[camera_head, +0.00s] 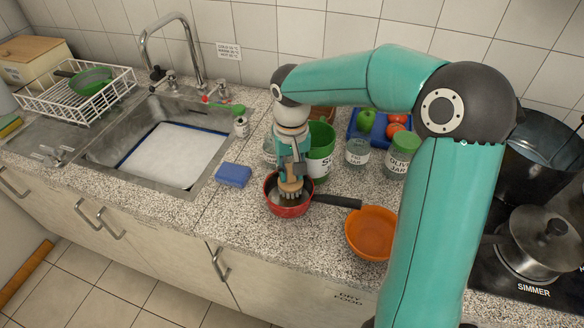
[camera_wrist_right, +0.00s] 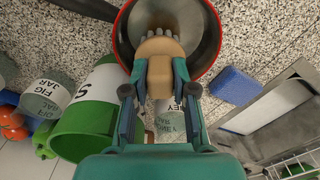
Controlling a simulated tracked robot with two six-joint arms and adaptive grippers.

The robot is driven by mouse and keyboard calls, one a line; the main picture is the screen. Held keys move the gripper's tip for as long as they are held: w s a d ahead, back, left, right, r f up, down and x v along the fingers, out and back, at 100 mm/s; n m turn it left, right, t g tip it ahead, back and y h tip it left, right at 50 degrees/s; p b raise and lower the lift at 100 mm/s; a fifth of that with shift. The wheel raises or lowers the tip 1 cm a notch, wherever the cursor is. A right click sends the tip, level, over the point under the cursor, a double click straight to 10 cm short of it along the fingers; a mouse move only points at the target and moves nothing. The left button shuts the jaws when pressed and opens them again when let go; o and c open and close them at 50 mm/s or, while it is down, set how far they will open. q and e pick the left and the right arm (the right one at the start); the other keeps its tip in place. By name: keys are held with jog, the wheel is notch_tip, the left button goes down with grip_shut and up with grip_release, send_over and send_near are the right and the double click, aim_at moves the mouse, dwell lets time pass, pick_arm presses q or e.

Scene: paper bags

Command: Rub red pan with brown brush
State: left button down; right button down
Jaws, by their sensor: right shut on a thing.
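The red pan (camera_head: 289,209) stands on the speckled counter in the middle of the head view, its black handle (camera_head: 337,201) pointing right. In the right wrist view the red pan (camera_wrist_right: 208,57) is at the top, with its grey inside showing. My right gripper (camera_head: 291,178) is over the pan, pointing down. It is shut on the brown brush (camera_wrist_right: 160,75), whose bristle end is inside the pan. The brush (camera_head: 291,187) also shows in the head view. Whether the bristles touch the pan's bottom is hard to tell. My left gripper is not in view.
An orange bowl (camera_head: 370,236) is right of the pan, under the handle's end. A blue sponge (camera_head: 233,174) lies to the left. A green container (camera_head: 321,150) and jars (camera_head: 357,151) stand close behind. The sink (camera_head: 172,155) is at left, a stove with pots (camera_head: 541,240) at right.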

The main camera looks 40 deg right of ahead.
jog(key=shift+f+b, duration=0.55)
jog(key=shift+f, duration=0.2)
jog(key=shift+s+a+r+b, duration=0.1)
jog(key=shift+s+a+b, duration=0.25)
jog(key=shift+a, duration=0.45)
jog(key=shift+s+a+b, duration=0.1)
jog(key=shift+s+a, duration=0.3)
jog(key=shift+a, duration=0.4)
jog(key=shift+w+d, duration=0.2)
jog(key=shift+d, duration=0.25)
jog(key=shift+w+d, duration=0.2)
jog(key=shift+d, duration=0.25)
jog(key=shift+w+d+f, duration=0.25)
jog(key=shift+d+f, duration=0.05)
jog(key=shift+d, duration=0.4)
jog(key=shift+p, duration=0.35)
jog(key=shift+w+r+p, duration=0.1)
jog(key=shift+r+p, duration=0.45)
jog(key=shift+r, duration=0.15)
jog(key=shift+r+p, duration=1.75)
jog(key=shift+r, duration=0.6)
